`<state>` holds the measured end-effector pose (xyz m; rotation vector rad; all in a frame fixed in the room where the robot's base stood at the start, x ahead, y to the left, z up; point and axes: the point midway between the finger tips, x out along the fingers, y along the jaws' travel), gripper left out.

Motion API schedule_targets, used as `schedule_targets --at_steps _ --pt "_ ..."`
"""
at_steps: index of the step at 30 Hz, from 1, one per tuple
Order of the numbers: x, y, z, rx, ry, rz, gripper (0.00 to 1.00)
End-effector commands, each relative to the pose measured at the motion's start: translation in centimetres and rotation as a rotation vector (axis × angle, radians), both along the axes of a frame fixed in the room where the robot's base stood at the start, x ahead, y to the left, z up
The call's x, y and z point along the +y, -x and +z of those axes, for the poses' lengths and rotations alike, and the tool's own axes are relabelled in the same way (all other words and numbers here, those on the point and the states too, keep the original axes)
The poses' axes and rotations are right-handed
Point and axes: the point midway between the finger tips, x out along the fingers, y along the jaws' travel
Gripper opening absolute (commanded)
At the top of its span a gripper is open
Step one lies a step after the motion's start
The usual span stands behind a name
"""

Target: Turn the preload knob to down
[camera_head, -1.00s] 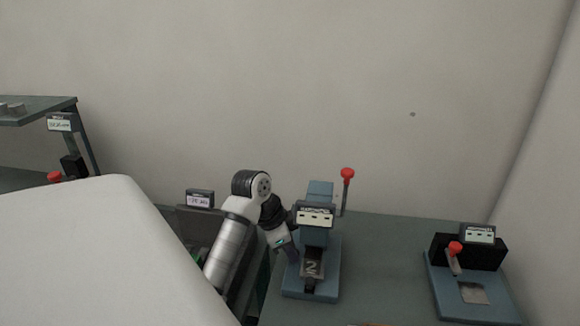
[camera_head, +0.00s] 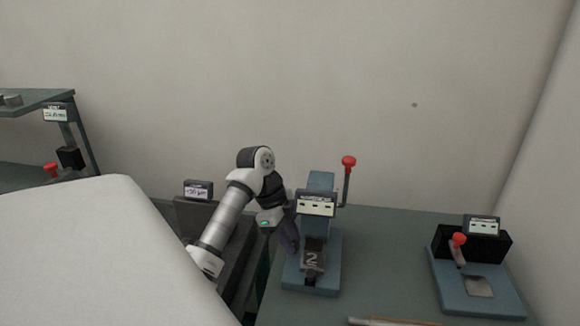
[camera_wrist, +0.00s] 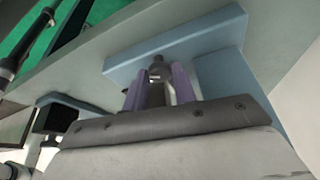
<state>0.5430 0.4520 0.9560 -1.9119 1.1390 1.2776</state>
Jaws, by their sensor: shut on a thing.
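The blue press-like station (camera_head: 320,235) stands on the bench, with a label panel on its head and a plate marked 2 (camera_head: 312,261) low on its front. A lever with a red ball (camera_head: 348,162) stands upright at its right side. My gripper (camera_head: 292,240) is at the left side of this station, partly hidden by my wrist. In the wrist view the purple fingers of my gripper (camera_wrist: 158,85) are closed around a small dark grey part (camera_wrist: 157,72) beside the blue body (camera_wrist: 180,40). I cannot read a knob marking or its direction.
A grey unit with a display (camera_head: 198,190) is left of the bench. A shelf (camera_head: 35,100) stands far left. A thin rod (camera_head: 390,322) lies at the front edge. Bench between stations is clear.

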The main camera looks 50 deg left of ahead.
Motion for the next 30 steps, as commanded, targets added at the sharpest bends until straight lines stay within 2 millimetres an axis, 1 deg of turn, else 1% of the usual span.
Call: schedule_targets --at_steps 6,12,29,30 --pt "0.09 -0.19 0.05 -0.001 -0.002 -0.129 0.04" --pt "0.12 -0.23 0.1 -0.002 -0.002 -0.199 0.04" --pt "0.12 -0.26 0.14 -0.003 -0.002 -0.228 0.04" --pt "0.12 -0.26 0.14 -0.003 -0.002 -0.228 0.31"
